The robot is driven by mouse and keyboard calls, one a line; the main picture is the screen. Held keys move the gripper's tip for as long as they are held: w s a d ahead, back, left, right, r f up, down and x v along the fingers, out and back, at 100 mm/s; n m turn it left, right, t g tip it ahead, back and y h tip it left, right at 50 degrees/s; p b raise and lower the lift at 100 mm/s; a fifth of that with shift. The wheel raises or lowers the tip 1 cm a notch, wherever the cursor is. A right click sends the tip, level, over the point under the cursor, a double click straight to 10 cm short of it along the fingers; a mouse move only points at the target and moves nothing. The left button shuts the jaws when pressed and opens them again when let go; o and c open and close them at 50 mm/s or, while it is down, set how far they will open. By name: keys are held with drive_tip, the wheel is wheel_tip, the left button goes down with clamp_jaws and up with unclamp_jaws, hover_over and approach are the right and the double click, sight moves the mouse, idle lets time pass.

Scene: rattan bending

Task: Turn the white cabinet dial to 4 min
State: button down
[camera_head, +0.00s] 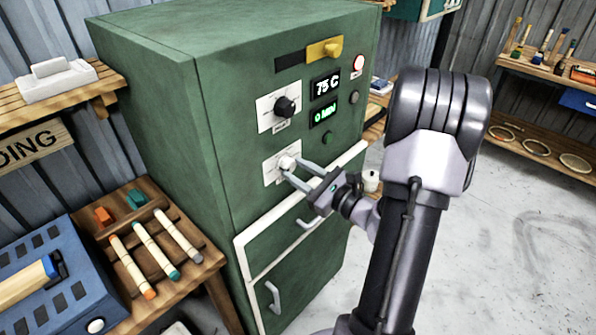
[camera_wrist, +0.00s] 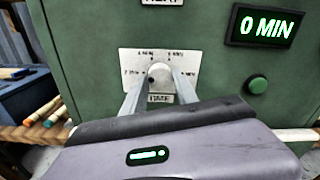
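The white dial (camera_head: 287,161) sits on a white marked plate on the front of the green cabinet (camera_head: 225,100). In the wrist view the dial (camera_wrist: 160,74) is centred, with minute markings around it on the plate (camera_wrist: 128,60). My gripper (camera_head: 292,167) is at the dial, one finger on each side. In the wrist view the two fingertips (camera_wrist: 160,80) flank the knob closely. I cannot tell whether they press on it. The minute display (camera_head: 323,115) reads 0 MIN, also in the wrist view (camera_wrist: 264,26).
Above are a black dial (camera_head: 286,106), a 75 C display (camera_head: 326,85) and a yellow handle (camera_head: 325,48). A green button (camera_head: 327,138) is right of the white dial. A wooden rack (camera_head: 190,221) with sticks stands at left. Open floor (camera_head: 500,250) lies at right.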

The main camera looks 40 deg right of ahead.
idle(0.3)
drive_tip(key=m+p, duration=0.5)
drive_tip(key=m, duration=0.1)
drive_tip(key=shift+r, duration=0.2)
drive_tip(key=m+p, duration=0.2)
drive_tip(key=m, duration=0.1)
drive_tip(key=shift+f+m+p, duration=0.15)
drive_tip(key=shift+m+p, duration=0.95)
drive_tip(key=shift+m, duration=0.4)
drive_tip(key=c, duration=0.9)
unclamp_jaws()
drive_tip(key=shift+c, duration=0.2)
